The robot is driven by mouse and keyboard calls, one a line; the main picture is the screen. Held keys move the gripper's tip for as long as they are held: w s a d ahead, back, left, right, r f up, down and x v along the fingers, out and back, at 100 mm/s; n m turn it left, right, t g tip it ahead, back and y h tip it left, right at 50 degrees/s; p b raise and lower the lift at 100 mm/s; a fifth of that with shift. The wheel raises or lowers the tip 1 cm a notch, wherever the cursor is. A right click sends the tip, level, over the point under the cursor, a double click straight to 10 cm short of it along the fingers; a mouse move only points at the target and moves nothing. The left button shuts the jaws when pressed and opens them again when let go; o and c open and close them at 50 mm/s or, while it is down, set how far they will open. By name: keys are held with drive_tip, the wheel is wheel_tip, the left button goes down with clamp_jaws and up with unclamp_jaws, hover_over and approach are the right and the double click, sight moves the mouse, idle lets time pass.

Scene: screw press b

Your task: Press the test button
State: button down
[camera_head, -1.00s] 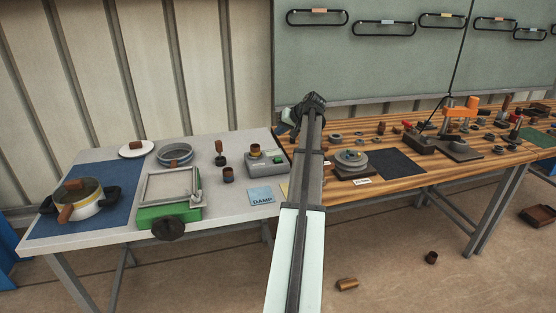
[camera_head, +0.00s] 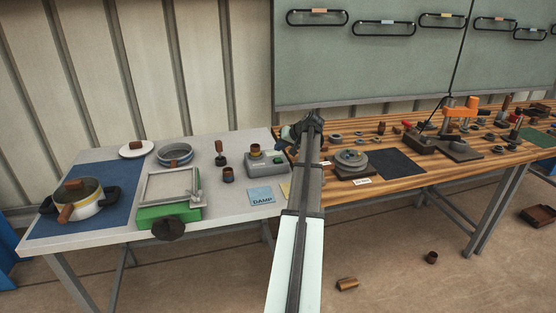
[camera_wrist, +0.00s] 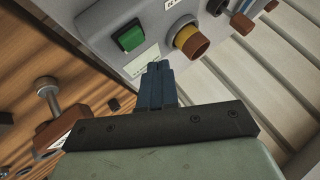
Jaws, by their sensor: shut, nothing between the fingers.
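A grey control box (camera_head: 262,167) stands at the right end of the grey table. It carries a square green button (camera_head: 278,159) and a round yellow knob with a brown top (camera_head: 255,150). In the wrist view, the green button (camera_wrist: 130,38) is at the upper left and the yellow and brown knob (camera_wrist: 190,40) is to its right. A small label sits below the green button; its text is not readable. My gripper (camera_wrist: 160,68) is shut and empty. Its blue-grey fingertips appear just below the box face, between button and knob; whether they touch it cannot be told.
A brown cup (camera_head: 228,174) and a brown-handled stamp (camera_head: 220,155) stand left of the box. A blue DAMP card (camera_head: 261,196) lies in front. The wooden bench (camera_head: 430,180) to the right holds a round turntable (camera_head: 351,162) and many small parts.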

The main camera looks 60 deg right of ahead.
sight(280, 159)
drive_tip(key=shift+f, duration=0.9)
drive_tip(key=shift+f, duration=0.2)
idle(1.4)
drive_tip(key=shift+f, duration=0.25)
drive_tip(key=shift+f, duration=0.45)
idle(1.0)
drive_tip(key=shift+r, duration=0.9)
drive_tip(key=shift+r, duration=0.15)
drive_tip(key=shift+r, duration=2.35)
